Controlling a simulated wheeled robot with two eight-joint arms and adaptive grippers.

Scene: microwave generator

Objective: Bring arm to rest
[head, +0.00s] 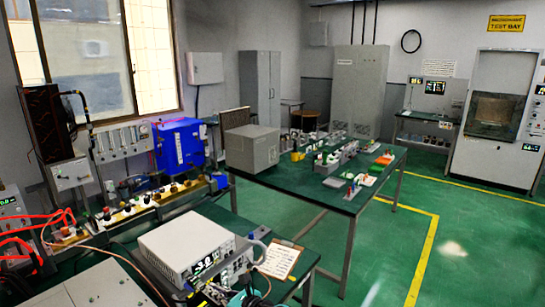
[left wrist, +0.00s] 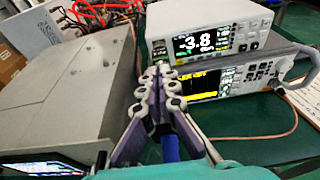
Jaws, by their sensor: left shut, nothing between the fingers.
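My left gripper (left wrist: 160,88) shows in the left wrist view with its purple and grey fingers together and nothing between them. It points at the front of a white bench instrument (left wrist: 215,35) whose display reads about -3.8. A second instrument with a yellow-lit screen (left wrist: 205,82) sits just below that one. In the head view the white instrument (head: 187,245) is at the lower middle, and my gripper is hard to make out among the clutter at the bottom edge. I cannot tell how far the fingertips are from the instruments. My right gripper is not in view.
A grey case (left wrist: 65,85) stands close on the left of my gripper. A copper-coloured cable (left wrist: 262,136) runs on the green bench at right. A clipboard (head: 280,259) lies beside the instruments. A green-topped table (head: 310,185) stands farther off, with open floor (head: 400,235) at right.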

